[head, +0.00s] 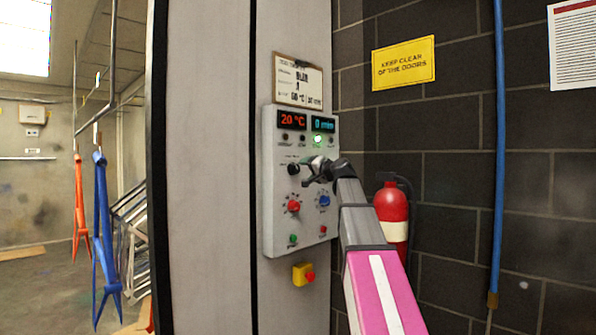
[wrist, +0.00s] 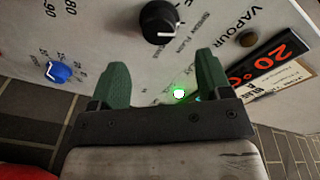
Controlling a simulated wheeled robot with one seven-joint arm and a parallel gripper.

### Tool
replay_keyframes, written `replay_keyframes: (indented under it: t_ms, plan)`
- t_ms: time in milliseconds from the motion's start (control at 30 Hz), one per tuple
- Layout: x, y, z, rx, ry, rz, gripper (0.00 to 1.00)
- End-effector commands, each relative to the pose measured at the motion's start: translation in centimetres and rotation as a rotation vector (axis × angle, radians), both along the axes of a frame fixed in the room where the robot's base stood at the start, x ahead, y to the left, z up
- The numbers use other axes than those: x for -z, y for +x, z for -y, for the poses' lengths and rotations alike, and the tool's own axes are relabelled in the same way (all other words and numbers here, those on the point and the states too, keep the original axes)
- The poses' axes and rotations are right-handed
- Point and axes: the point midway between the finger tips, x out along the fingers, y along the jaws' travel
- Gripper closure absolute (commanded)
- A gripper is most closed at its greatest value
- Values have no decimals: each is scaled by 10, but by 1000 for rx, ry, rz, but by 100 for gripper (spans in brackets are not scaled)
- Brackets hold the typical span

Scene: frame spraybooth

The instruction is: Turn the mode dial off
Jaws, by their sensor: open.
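The mode dial seems to be the black round knob (head: 293,169) with printed labels around it, at the upper left of the grey control panel (head: 272,225). My gripper (head: 308,171) is in front of the panel, just right of the knob. In the wrist view my gripper (wrist: 162,68) has its two green fingers spread, with nothing between them. The knob lies beyond the fingertips, apart from them.
A red knob (head: 293,206) and a blue knob (head: 324,201) sit lower on the panel. Displays (head: 292,121) read 20 °C and 0 min, with a lit green lamp (head: 317,139) below. A yellow-and-red stop button (head: 304,274) is underneath. A fire extinguisher (head: 391,208) stands right.

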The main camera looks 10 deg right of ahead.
Motion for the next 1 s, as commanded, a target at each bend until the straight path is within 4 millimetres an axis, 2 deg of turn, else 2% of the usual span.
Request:
replay_keyframes:
  t_ms: [100,333,500,733,767,800,900,1000]
  plan:
    - [-1,22,-11,-2,0,-2,29]
    - [-1,55,-29,0,-2,-1,29]
    - [0,63,-35,1,-1,0,29]
    - [1,63,-35,1,-1,0,29]
    - [1,63,-35,1,-1,0,35]
    - [1,63,-35,1,-1,0,48]
    - [1,63,-35,1,-1,0,78]
    - [1,63,-35,1,-1,0,78]
